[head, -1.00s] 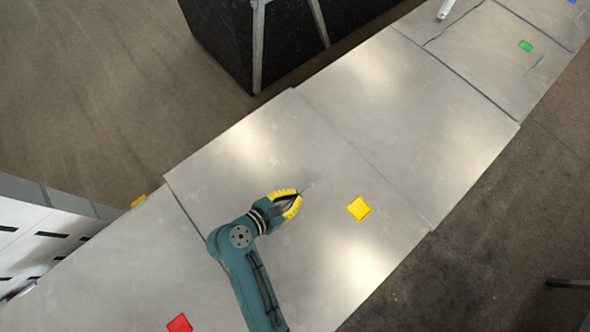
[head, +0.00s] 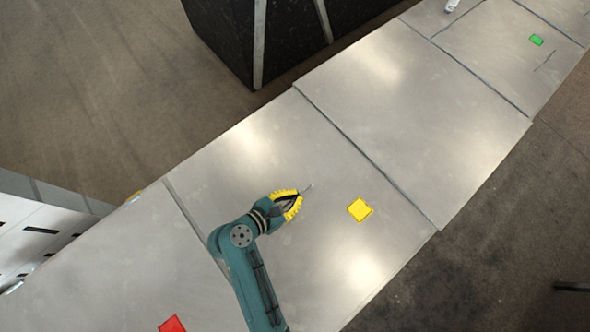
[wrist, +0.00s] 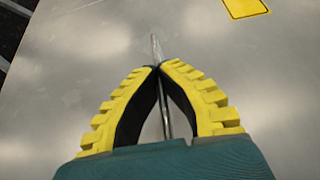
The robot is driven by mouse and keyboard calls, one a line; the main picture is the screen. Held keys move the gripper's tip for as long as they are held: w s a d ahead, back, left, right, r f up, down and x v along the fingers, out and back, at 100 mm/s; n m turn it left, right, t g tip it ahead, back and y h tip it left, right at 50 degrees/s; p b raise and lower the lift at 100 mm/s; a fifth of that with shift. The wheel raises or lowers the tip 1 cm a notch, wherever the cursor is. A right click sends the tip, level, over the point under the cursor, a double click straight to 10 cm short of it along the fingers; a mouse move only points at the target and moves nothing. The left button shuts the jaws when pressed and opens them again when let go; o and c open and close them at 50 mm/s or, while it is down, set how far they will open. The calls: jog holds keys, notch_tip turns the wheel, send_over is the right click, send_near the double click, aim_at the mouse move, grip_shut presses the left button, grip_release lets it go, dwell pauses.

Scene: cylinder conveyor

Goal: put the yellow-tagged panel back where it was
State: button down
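The yellow-tagged panel (head: 300,155) is a wide grey metal plate in the conveyor's top, with a yellow tag (head: 360,210) right of my gripper. The tag also shows at the top of the wrist view (wrist: 245,7). My gripper (head: 300,194) is over the panel's middle. In the wrist view its yellow-ridged fingertips (wrist: 159,67) meet around a thin metal handle (wrist: 154,46) on the panel. The panel looks close to level with its neighbours, with dark seams along both sides. I cannot tell whether it is fully seated.
A red-tagged panel (head: 110,265) adjoins at the lower left. A plain panel (head: 420,105) adjoins at the upper right, then one with a green tag (head: 536,40). A white cylinder (head: 452,5) is at the top edge. A dark block (head: 225,40) stands behind; a white cabinet (head: 35,235) is at left.

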jog(key=shift+w+f, duration=0.1)
jog(key=shift+f, duration=0.05)
jog(key=c, duration=1.2)
grip_release()
jog(key=shift+c, duration=0.2)
jog(key=shift+o, duration=0.4)
jog(key=shift+f, duration=0.3)
jog(key=shift+r, duration=0.1)
jog(key=shift+s+a+r, duration=0.1)
jog(key=shift+s+a, duration=0.1)
jog(key=v, duration=1.1)
jog(key=shift+a+r, duration=0.2)
jog(key=shift+r, duration=0.05)
jog(key=shift+s, duration=0.15)
